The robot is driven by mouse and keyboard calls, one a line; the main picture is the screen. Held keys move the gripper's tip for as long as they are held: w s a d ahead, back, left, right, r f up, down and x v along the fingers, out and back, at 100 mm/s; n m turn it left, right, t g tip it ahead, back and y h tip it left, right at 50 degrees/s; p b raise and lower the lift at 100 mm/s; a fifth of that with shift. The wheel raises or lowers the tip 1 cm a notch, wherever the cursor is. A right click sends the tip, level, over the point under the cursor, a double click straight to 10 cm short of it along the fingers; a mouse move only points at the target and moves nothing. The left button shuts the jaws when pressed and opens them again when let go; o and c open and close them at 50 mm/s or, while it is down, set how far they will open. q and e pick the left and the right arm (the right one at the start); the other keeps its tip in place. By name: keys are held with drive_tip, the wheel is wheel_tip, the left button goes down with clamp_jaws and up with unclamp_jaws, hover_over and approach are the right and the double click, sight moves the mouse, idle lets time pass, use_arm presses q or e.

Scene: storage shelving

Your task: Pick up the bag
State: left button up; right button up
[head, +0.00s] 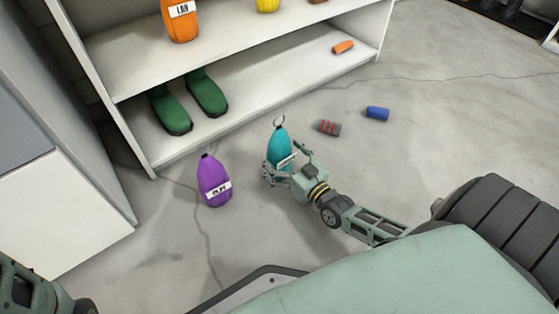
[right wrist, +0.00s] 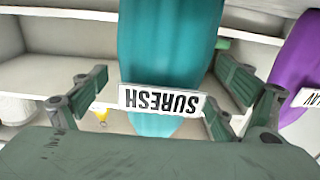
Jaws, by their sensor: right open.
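A teal bag (head: 278,146) with a ring on top and a white label stands on the floor in front of the shelf. In the right wrist view the teal bag (right wrist: 166,40) fills the middle, its label reading SURESH upside down. My right gripper (head: 284,161) is at this bag, with its fingers open on either side of it. In the right wrist view the gripper (right wrist: 162,78) shows a finger to each side of the bag; I cannot tell whether they touch it. A purple bag (head: 214,181) with a label stands to the left. My left gripper is not in view.
The white shelf (head: 240,62) holds green boots (head: 170,110), an orange bag (head: 181,22) and a small orange item (head: 343,47). A red-striped grey cylinder (head: 330,128) and a blue cylinder (head: 377,114) lie on the floor. A white cabinet (head: 65,215) stands left.

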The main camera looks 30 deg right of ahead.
sight(285, 146)
drive_tip(key=shift+w, duration=0.2)
drive_tip(key=c, duration=1.6)
drive_tip(key=shift+r, duration=0.1)
drive_tip(key=shift+c, duration=0.4)
drive_tip(key=shift+r+p, duration=0.95)
drive_tip(key=shift+p, duration=0.05)
wheel_tip(285, 146, up, 3)
drive_tip(key=p, duration=0.3)
drive_tip(key=shift+d+r, duration=0.1)
drive_tip(key=d+r+p, duration=0.5)
drive_tip(key=d+r, duration=0.1)
drive_tip(key=d, duration=0.5)
drive_tip(key=shift+w+d, duration=0.25)
drive_tip(key=shift+w, duration=0.05)
